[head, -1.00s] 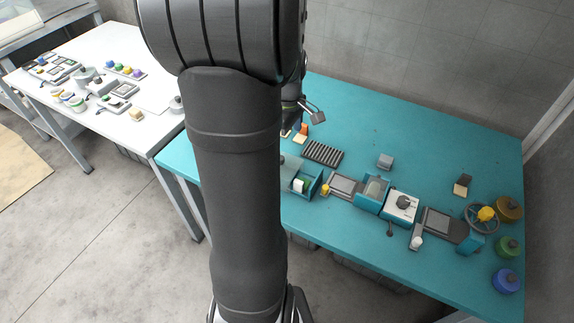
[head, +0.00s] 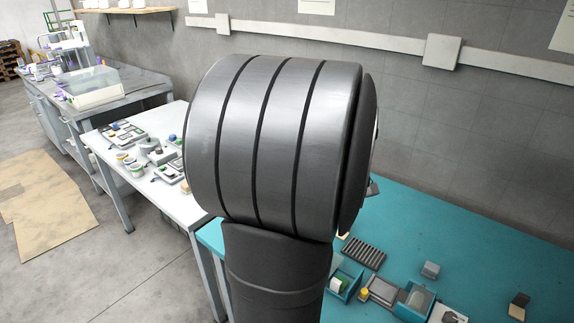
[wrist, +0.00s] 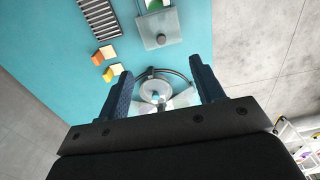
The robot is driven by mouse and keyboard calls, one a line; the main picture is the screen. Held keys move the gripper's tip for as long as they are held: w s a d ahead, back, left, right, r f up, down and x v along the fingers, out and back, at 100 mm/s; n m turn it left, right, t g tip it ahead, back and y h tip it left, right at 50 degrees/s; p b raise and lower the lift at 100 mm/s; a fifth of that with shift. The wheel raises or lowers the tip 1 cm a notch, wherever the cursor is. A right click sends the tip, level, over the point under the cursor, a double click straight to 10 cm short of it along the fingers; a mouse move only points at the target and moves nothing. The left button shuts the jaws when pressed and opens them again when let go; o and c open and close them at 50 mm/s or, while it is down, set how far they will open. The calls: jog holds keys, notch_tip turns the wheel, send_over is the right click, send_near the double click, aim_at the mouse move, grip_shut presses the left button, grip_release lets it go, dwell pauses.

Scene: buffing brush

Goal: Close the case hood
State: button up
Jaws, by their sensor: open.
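In the wrist view, an open case (wrist: 154,4) with a green item inside is cut off by the top edge. A flat grey panel with a dark knob adjoins it and looks like the case hood (wrist: 172,24), laid open; I cannot be sure. My gripper (wrist: 160,65) is open and empty, its two dark fingers apart, on the near side of that panel. A round whitish disc (wrist: 152,93) with a dark curved bar shows between the fingers. In the head view, the case (head: 341,285) with the green item is partly hidden by my arm, which also hides my gripper.
A slotted dark rack (wrist: 100,17) and orange and cream blocks (wrist: 103,54) lie left of the panel on the teal table (wrist: 60,60). In the head view, a teal bin (head: 414,300) and a grey block (head: 430,269) stand to the right. A white table (head: 115,160) is at left.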

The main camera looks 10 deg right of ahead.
jog(key=shift+w+a+f, duration=0.1)
jog(key=shift+w+f, duration=0.05)
jog(key=shift+w, duration=0.05)
jog(key=c, duration=0.4)
jog(key=shift+m+g+h, duration=0.3)
jog(key=shift+g+h, duration=0.1)
jog(key=shift+g, duration=0.5)
jog(key=w+a+f, duration=0.2)
jog(key=w, duration=0.1)
jog(key=w+a, duration=0.1)
jog(key=w, duration=0.1)
jog(key=shift+f, duration=0.4)
grip_shut()
jog(key=w+a+f+m+g+h, duration=0.1)
jog(key=w+a+f, duration=0.2)
jog(key=w+a, duration=0.15)
jog(key=s+d+f, duration=0.4)
jog(key=s+f, duration=0.1)
jog(key=f, duration=0.5)
jog(key=shift+s+d+g+h, duration=0.15)
jog(key=shift+s+g+h, duration=0.15)
jog(key=s+d, duration=0.4)
jog(key=shift+s+d, duration=0.3)
